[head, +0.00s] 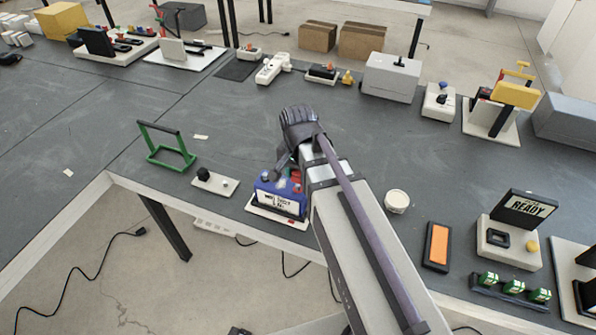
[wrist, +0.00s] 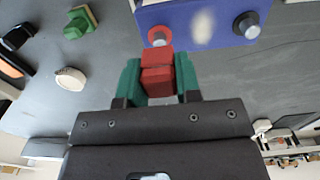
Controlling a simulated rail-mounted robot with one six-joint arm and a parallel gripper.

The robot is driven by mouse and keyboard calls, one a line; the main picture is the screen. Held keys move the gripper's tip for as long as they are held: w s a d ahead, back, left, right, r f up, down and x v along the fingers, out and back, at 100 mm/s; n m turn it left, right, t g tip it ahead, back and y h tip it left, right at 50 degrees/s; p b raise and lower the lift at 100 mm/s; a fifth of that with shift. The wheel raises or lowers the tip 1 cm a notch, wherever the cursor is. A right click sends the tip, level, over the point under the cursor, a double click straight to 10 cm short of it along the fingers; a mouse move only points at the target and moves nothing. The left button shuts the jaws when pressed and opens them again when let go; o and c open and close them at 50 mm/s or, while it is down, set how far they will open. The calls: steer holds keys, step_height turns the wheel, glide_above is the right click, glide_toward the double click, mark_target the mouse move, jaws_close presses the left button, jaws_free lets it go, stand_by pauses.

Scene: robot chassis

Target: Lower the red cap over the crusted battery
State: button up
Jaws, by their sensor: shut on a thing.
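The blue battery (head: 272,189) sits on a white base near the table's front edge, with a white label on its front. In the wrist view its blue top (wrist: 215,13) bears a red-ringed terminal (wrist: 158,37), a black-ringed terminal (wrist: 246,25) and a pale smudge between them. My gripper (wrist: 158,76) has green fingers and is shut on the red cap (wrist: 157,82). The cap appears right beside the red-ringed terminal in that view; I cannot tell its height above it. In the head view my arm hides the fingers and part of the battery's right side.
A small white plate with a black knob (head: 214,182) and a green frame (head: 166,146) stand left of the battery. A white round tub (head: 397,201) and an orange pad (head: 437,244) lie right of my arm. The tabletop behind the battery is mostly clear.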

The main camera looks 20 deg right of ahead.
mark_target(298, 182)
steer(key=shift+f+b, duration=2)
steer(key=shift+f, duration=0.05)
steer(key=o, duration=1)
step_height(298, 182, up, 11)
steer(key=p, duration=1.1)
steer(key=shift+r, duration=0.1)
steer(key=shift+f, duration=0.2)
